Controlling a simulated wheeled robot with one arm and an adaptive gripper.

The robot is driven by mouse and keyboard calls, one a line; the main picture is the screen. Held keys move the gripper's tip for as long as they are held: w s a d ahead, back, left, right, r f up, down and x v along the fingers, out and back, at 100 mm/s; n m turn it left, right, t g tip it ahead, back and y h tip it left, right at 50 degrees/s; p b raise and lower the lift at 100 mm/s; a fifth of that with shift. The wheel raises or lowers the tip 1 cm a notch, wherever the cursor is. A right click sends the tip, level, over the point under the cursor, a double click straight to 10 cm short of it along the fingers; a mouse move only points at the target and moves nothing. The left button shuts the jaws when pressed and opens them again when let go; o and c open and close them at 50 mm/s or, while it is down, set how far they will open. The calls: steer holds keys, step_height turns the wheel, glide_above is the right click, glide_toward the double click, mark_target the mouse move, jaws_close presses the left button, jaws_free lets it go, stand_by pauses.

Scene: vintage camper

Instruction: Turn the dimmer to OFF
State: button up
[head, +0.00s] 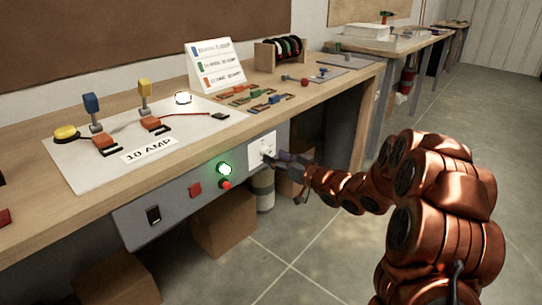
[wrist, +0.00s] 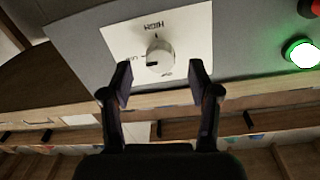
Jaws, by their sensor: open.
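The dimmer is a round pale knob (wrist: 160,54) on a white plate (wrist: 196,40), seen upside down in the wrist view. HIGH is printed above the knob there, what looks like LOW to its left, and a small label, seemingly OFF, just below. A dark pointer mark on the knob faces left, toward the LOW label. My gripper (wrist: 162,84) is open, its two fingers just below and to either side of the knob, holding nothing. In the head view the white plate (head: 259,143) is on the bench's grey front panel, with my gripper (head: 280,157) close before it.
A lit green light (head: 224,168), a red button (head: 225,184), a red square (head: 195,189) and a black switch (head: 153,214) share the panel. The board with colored switches (head: 205,130) lies on the benchtop. Cardboard boxes (head: 222,225) stand below. The floor at right is open.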

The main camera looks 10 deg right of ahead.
mark_target(268, 153)
steer(key=shift+x, duration=1.55)
steer(key=shift+r, duration=0.1)
